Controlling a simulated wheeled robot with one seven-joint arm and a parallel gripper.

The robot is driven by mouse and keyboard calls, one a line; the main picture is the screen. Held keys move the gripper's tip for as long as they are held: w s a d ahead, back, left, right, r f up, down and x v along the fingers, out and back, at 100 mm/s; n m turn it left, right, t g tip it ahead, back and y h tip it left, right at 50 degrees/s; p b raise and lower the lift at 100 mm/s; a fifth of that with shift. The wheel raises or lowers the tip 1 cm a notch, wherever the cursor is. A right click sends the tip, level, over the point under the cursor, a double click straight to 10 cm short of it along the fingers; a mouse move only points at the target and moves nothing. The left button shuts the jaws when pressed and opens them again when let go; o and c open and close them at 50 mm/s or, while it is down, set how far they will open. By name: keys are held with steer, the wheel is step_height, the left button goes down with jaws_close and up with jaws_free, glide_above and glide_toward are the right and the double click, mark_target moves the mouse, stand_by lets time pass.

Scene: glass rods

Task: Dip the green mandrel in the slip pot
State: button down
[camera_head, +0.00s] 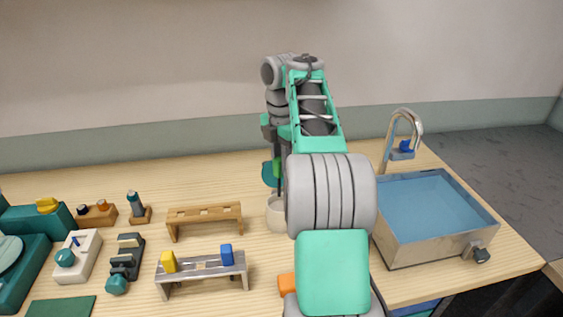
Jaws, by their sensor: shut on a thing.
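The green mandrel (277,166) is upright, with its green grip near my gripper and a thin dark rod below. My gripper (271,140) points down, shut on it and partly hidden by my arm. The cream slip pot (275,222) stands on the table directly below the mandrel in the picture, its right side hidden behind my arm. The rod's lower end is near the pot's mouth; I cannot tell whether it is inside.
A metal rack (200,271) holds a yellow piece (169,262) and a blue piece (227,255). A wooden rack (205,212) behind it looks empty. A sink basin (390,247) with a faucet (416,124) stands right. Small bench tools crowd the left. An orange block (286,284) is in front.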

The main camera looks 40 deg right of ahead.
step_height(320, 180, down, 10)
steer(key=b, duration=0.9)
step_height(320, 180, up, 11)
steer(key=p, duration=1.1)
step_height(320, 180, up, 5)
steer(key=p, duration=0.5)
steer(key=shift+r, duration=0.15)
